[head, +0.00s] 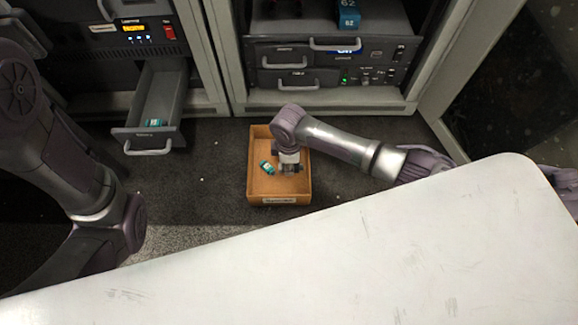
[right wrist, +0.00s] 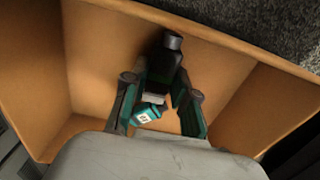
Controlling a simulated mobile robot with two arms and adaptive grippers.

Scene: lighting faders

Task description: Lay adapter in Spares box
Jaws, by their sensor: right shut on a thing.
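The Spares box (head: 279,200) is an open tan box on the floor, its front label too small to read. My right gripper (head: 289,168) is down inside it, pointing at its floor. In the right wrist view the gripper (right wrist: 160,90) is shut on the adapter (right wrist: 168,62), a dark piece with a round end. A teal part with a white label (right wrist: 147,115) shows between the fingers; I cannot tell if it belongs to the held piece. In the head view a teal piece (head: 267,167) is in the box, left of the gripper. My left gripper is out of view.
An open grey drawer (head: 150,134) at the left holds a small teal item (head: 156,122). Equipment racks stand behind, with a blue block marked 62 (head: 348,16) on the right one. A white tabletop (head: 400,260) fills the lower right. Dark carpet around the box is clear.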

